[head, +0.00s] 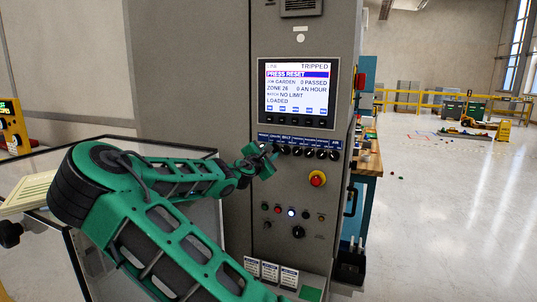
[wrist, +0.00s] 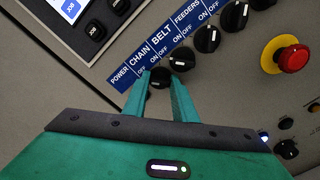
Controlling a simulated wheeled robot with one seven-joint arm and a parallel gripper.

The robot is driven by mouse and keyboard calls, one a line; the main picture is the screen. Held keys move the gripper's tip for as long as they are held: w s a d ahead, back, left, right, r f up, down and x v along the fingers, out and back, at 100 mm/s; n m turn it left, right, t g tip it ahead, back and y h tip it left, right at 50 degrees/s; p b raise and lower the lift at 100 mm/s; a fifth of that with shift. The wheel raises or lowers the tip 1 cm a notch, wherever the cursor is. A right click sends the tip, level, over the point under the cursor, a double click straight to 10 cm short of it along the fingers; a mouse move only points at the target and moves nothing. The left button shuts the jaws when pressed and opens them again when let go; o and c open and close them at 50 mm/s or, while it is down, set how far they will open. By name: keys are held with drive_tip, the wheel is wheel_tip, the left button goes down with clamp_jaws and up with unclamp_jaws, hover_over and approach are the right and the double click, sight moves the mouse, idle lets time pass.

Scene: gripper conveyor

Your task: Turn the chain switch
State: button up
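The chain switch is a black rotary knob (wrist: 160,79) below the CHAIN label (wrist: 140,54) on the grey control panel. In the wrist view it shows between the two green fingertips of my gripper (wrist: 160,84). The fingers are apart, one on each side of the knob; I cannot tell whether they touch it. In the head view my gripper (head: 264,158) is at the left end of the knob row and hides the knobs there. The power knob is hidden behind my gripper in the wrist view.
The belt knob (wrist: 182,58) sits close to the right of my fingers, with more knobs beyond. A red emergency button (head: 317,179) is lower right. The screen (head: 297,92) above reads TRIPPED and PRESS RESET. Small buttons and a lit one (head: 291,213) are below.

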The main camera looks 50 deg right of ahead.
drive_tip(key=shift+f+m, duration=0.1)
drive_tip(key=shift+m, duration=0.3)
drive_tip(key=shift+s+f+m, duration=0.1)
drive_tip(key=shift+f+m, duration=0.05)
drive_tip(key=shift+m, duration=3.65)
drive_tip(key=shift+s+f+m, duration=0.1)
drive_tip(key=shift+f+m, duration=0.05)
drive_tip(key=shift+m, duration=3.65)
drive_tip(key=shift+w, duration=0.1)
drive_tip(key=o, duration=0.9)
drive_tip(key=shift+o, duration=0.8)
drive_tip(key=shift+r, duration=0.15)
